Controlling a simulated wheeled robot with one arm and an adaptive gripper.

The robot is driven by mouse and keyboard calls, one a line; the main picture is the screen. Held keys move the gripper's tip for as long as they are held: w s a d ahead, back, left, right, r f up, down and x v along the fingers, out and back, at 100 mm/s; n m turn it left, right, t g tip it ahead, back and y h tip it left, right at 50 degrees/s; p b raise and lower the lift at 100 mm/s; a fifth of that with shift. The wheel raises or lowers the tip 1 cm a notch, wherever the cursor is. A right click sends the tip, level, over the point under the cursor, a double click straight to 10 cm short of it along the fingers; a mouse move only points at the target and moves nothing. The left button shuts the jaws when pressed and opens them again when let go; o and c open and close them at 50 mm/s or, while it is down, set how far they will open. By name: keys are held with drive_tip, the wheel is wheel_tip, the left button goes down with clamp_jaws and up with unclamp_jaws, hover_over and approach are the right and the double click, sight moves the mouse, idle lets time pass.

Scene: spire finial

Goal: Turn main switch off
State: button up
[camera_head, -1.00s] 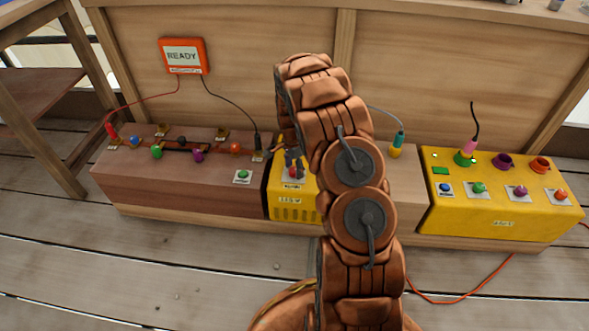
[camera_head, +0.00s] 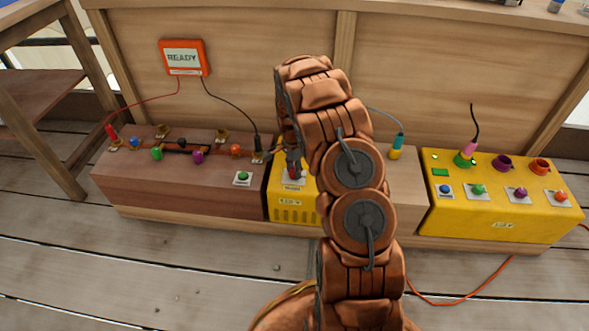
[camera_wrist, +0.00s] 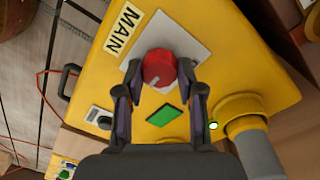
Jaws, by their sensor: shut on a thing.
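The main switch is a red round knob (camera_wrist: 159,68) with a white mark on its rim, set on a pale square plate (camera_wrist: 185,38). A "MAIN" label (camera_wrist: 122,30) sits beside it on the yellow box (camera_wrist: 80,75). My gripper (camera_wrist: 159,72) is shut on the knob, one finger on each side. A green rectangle (camera_wrist: 163,116) lies on the box just below the knob in the wrist view. In the head view my gripper (camera_head: 293,163) is over the yellow box (camera_head: 290,207), and my arm hides the box's right part.
A brown box (camera_head: 180,180) with coloured knobs and plugs stands to the left. A yellow panel (camera_head: 490,215) with several buttons and sockets stands to the right. An orange "READY" display (camera_head: 184,57) hangs on the wooden wall behind.

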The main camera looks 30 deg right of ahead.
drive_tip(key=shift+s+n+p, duration=0.1)
drive_tip(key=shift+n+p, duration=0.2)
drive_tip(key=shift+p, duration=0.05)
drive_tip(key=n+p, duration=0.2)
drive_tip(key=n, duration=0.1)
drive_tip(key=shift+a+r+p, duration=0.1)
drive_tip(key=shift+r+p, duration=0.05)
drive_tip(key=shift+p, duration=0.25)
drive_tip(key=n+p, duration=0.4)
drive_tip(key=n, duration=0.1)
drive_tip(key=n+p, duration=0.2)
drive_tip(key=n, duration=0.2)
drive_tip(key=shift+n, duration=0.4)
drive_tip(key=n+p, duration=0.2)
drive_tip(key=n, duration=0.2)
drive_tip(key=shift+f+h, duration=0.2)
drive_tip(key=shift+h, duration=0.1)
drive_tip(key=shift+s+n, duration=0.1)
drive_tip(key=shift+n, duration=0.3)
drive_tip(key=o, duration=1.1)
drive_tip(key=shift+t, duration=0.3)
drive_tip(key=shift+o, duration=0.2)
